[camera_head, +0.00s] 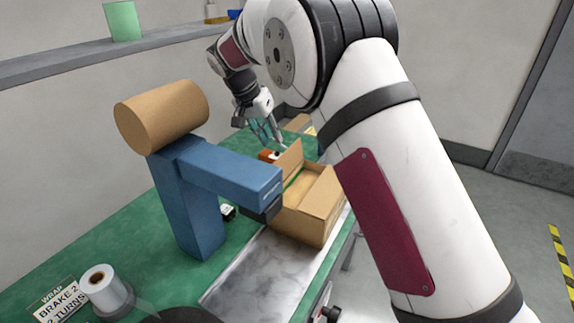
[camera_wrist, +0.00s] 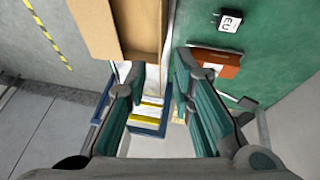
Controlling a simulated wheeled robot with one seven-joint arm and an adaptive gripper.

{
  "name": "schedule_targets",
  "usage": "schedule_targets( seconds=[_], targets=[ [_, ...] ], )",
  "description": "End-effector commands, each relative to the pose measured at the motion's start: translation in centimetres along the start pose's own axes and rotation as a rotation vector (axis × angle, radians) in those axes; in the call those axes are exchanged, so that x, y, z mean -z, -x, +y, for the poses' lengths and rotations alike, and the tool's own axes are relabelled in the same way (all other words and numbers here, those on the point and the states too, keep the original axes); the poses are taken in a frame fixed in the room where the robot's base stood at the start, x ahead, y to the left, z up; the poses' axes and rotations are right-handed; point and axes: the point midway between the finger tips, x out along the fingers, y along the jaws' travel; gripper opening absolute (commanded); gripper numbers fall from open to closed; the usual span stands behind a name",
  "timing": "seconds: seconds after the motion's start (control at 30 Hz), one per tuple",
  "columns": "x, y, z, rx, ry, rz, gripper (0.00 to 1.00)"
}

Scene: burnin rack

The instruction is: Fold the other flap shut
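The open cardboard box (camera_head: 303,222) sits at the end of the metal strip on the bench. One flap (camera_head: 288,164) stands up on its far left side. Inside, a flat tan surface shows; I cannot tell whether it is a folded flap or the contents. My gripper (camera_head: 274,138) is beyond the box, near the top of the raised flap, pointing down. In the wrist view my gripper (camera_wrist: 158,78) is open, its fingers apart with nothing held. Cardboard of the box (camera_wrist: 92,28) shows at the top of that view, just ahead of the fingertips.
A blue stand (camera_head: 190,205) with a brown tape roll (camera_head: 163,115) reaches over the box's near side. A clear roll (camera_head: 103,288) and a sign (camera_head: 58,302) are front left. In the wrist view, an orange block (camera_wrist: 215,63) lies right and a blue tray (camera_wrist: 150,125) lies below.

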Motion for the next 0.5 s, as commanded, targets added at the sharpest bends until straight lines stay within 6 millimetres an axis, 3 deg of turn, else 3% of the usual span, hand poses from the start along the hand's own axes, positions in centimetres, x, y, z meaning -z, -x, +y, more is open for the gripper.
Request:
schedule_targets(
  seconds=[0.17,0.5],
  targets=[
    [0.0,-1.5,0.0,-0.005,-0.002,0.0,0.23],
    [-0.1,-7.9,0.1,-0.005,-0.001,-0.003,0.23]
  ],
)
